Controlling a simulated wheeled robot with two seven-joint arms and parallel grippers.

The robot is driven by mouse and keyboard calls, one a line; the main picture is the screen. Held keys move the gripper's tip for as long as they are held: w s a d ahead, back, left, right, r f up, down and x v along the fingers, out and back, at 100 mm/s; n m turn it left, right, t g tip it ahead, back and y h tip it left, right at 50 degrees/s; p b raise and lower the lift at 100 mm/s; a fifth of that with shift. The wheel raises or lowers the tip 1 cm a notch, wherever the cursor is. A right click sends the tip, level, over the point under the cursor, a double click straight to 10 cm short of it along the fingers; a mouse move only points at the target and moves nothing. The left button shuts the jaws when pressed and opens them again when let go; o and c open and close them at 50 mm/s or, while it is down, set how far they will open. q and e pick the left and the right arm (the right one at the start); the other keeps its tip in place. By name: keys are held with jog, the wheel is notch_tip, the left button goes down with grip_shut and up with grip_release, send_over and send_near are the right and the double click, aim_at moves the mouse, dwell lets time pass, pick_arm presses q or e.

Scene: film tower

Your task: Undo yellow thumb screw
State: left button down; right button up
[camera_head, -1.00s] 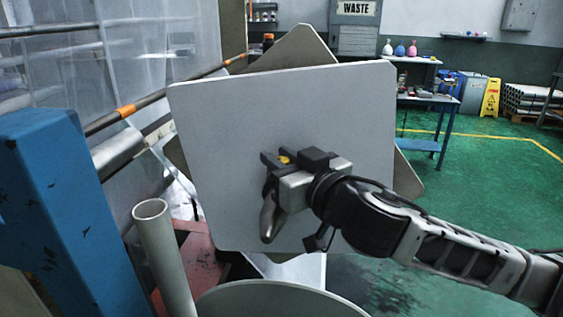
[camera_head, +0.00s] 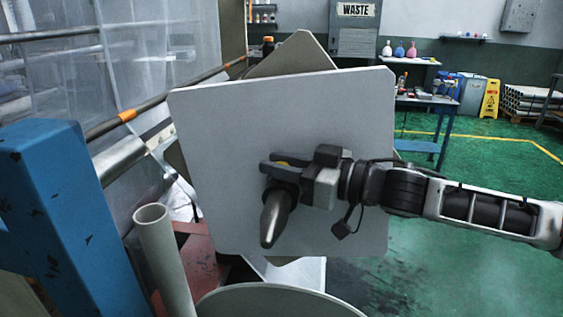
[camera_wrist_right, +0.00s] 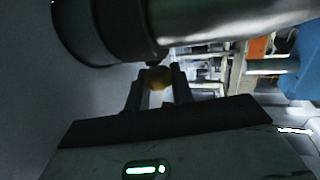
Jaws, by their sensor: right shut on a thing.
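The yellow thumb screw (camera_wrist_right: 159,78) shows in the right wrist view between the two dark fingers of my right gripper. In the head view only a small bit of yellow (camera_head: 284,163) shows, the rest hidden by the fingers. My right gripper (camera_head: 274,166) is shut on it, in front of a large pale square plate (camera_head: 240,115). A grey tapered metal spindle (camera_head: 272,222) sticks out of the plate just below the fingers, and in the wrist view it fills the top (camera_wrist_right: 215,20). My left gripper is not in view.
A blue post (camera_head: 62,210) and an upright grey tube (camera_head: 160,245) stand at the left. A round grey rim (camera_head: 280,300) is at the bottom. A blue workbench (camera_head: 425,125) stands behind on the right. The green floor (camera_head: 470,210) there is open.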

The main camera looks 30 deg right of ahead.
dwell(0.3)
jog(key=o, duration=0.9)
jog(key=shift+f, duration=0.1)
jog(key=shift+o, duration=0.2)
jog(key=b, duration=0.2)
jog(key=shift+d+f+b, duration=0.3)
jog(key=shift+d, duration=0.05)
jog(key=shift+s+d+b, duration=0.15)
jog(key=shift+d+b, duration=0.1)
jog(key=shift+b, duration=0.55)
jog(key=b, duration=0.3)
jog(key=shift+s+d+f, duration=0.1)
jog(key=shift+s+d, duration=0.15)
jog(key=shift+s, duration=0.1)
jog(key=s+b, duration=0.1)
jog(key=b, duration=0.4)
jog(key=shift+s, duration=0.15)
pick_arm(q)
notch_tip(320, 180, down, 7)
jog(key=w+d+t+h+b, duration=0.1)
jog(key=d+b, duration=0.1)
jog(key=b, duration=0.4)
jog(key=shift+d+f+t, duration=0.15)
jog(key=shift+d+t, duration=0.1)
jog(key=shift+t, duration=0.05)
pick_arm(e)
jog(key=v, duration=1.3)
jog(key=shift+r, duration=0.45)
